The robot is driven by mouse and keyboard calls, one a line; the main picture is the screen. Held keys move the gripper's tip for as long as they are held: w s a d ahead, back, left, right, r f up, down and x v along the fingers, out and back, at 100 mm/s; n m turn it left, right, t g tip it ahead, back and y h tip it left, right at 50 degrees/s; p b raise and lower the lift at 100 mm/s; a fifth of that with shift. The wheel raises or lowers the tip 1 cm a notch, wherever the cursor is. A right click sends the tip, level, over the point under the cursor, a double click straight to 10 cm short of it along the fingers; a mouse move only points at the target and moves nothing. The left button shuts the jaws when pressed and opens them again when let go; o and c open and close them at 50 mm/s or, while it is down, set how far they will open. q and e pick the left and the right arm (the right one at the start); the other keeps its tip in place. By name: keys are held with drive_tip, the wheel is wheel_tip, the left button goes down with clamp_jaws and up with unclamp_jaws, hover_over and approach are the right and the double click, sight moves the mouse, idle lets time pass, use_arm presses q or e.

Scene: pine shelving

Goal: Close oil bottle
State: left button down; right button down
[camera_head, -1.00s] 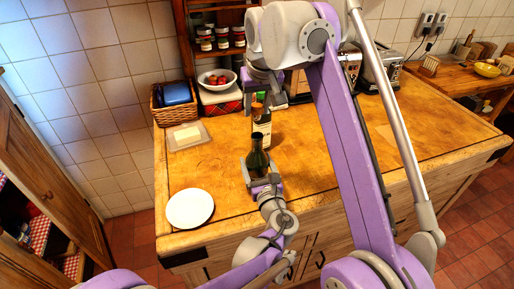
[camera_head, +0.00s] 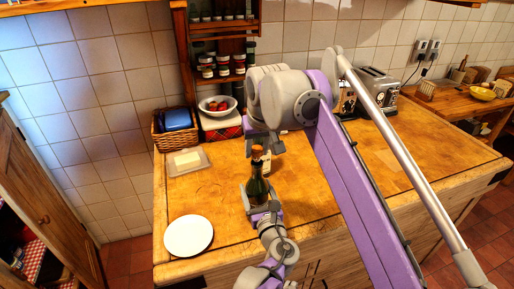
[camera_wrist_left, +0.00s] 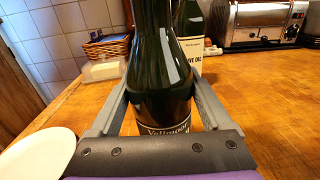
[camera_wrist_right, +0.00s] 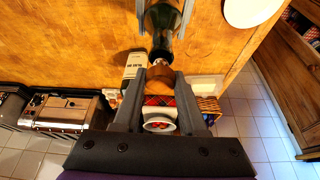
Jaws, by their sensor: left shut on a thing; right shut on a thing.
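A dark green bottle (camera_head: 257,188) stands upright near the worktop's front edge; its label shows in the left wrist view (camera_wrist_left: 165,127). My left gripper (camera_head: 258,193) is shut around its body. My right gripper (camera_wrist_right: 159,75) is shut on a brown wooden stopper (camera_wrist_right: 160,87), which also shows in the head view (camera_head: 257,152). The stopper is in line with the bottle's neck (camera_wrist_right: 161,50) and appears to meet its mouth; how far it is in I cannot tell. In the left wrist view the bottle's mouth is cut off.
Another bottle, with a pale label reading "OIL" (camera_wrist_left: 193,50), stands close behind. A white plate (camera_head: 189,235) lies at the front left. A butter dish (camera_head: 188,161), a basket (camera_head: 160,140) and a toaster (camera_head: 378,92) stand farther back. The worktop right of the bottles is mostly clear.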

sight(257, 160)
drive_tip(key=shift+f, duration=0.8)
drive_tip(key=shift+f, duration=0.7)
drive_tip(key=shift+c, duration=1.9)
unclamp_jaws()
drive_tip(key=v, duration=1.2)
use_arm(q)
unclamp_jaws()
